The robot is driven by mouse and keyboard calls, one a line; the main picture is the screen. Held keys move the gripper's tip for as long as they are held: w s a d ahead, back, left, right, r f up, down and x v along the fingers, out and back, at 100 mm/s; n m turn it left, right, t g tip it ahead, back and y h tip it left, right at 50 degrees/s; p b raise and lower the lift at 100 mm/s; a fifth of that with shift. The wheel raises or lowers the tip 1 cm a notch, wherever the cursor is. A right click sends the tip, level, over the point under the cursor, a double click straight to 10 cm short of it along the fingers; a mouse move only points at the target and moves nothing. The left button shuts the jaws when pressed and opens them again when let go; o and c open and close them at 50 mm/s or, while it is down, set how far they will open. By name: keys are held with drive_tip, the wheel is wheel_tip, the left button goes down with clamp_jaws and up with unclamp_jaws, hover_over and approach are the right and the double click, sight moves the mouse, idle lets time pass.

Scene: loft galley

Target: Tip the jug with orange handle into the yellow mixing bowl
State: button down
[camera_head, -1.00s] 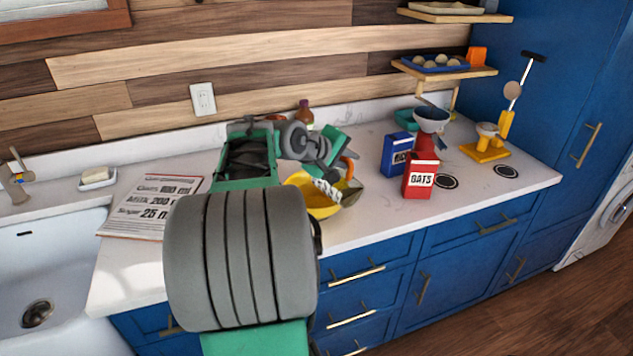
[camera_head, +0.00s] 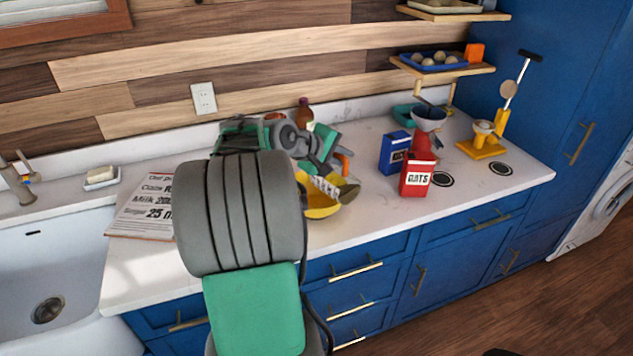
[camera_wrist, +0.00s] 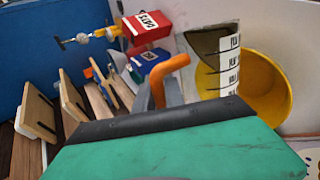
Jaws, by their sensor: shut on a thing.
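The jug with the orange handle (camera_head: 344,160) has a white scale strip with dark marks (camera_head: 325,187) and an olive-dark end (camera_head: 349,192). It lies strongly tilted over the yellow mixing bowl (camera_head: 317,211) on the counter. In the wrist view the jug's scale strip (camera_wrist: 229,72) stands in front of the yellow bowl (camera_wrist: 277,93). My gripper (camera_wrist: 160,92) is shut on the orange handle (camera_wrist: 171,66); its fingertips are partly hidden behind my green wrist part. My arm covers part of the bowl in the head view. I cannot see whether anything is flowing out.
A red oats box (camera_head: 417,176) and a blue box (camera_head: 395,153) stand right of the bowl. A funnel (camera_head: 430,118) and a yellow scale-like stand (camera_head: 484,143) are further right. A brown bottle (camera_head: 304,112) stands behind my arm. A recipe sheet (camera_head: 143,214) lies left.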

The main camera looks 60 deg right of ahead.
drive_tip(key=shift+w+d+r+n+g+y+p, duration=0.1)
drive_tip(key=shift+w+d+r+n+g+p, duration=0.25)
drive_tip(key=shift+p, duration=0.9)
drive_tip(key=shift+w+d+r+n+g+y+p, duration=0.15)
drive_tip(key=shift+w+p, duration=0.35)
drive_tip(key=shift+p, duration=0.75)
drive_tip(key=shift+w+d+r+n+g+y+p, duration=0.1)
drive_tip(key=shift+w+r+n+g+p, duration=0.25)
drive_tip(key=shift+p, duration=0.9)
drive_tip(key=shift+w+f, duration=0.2)
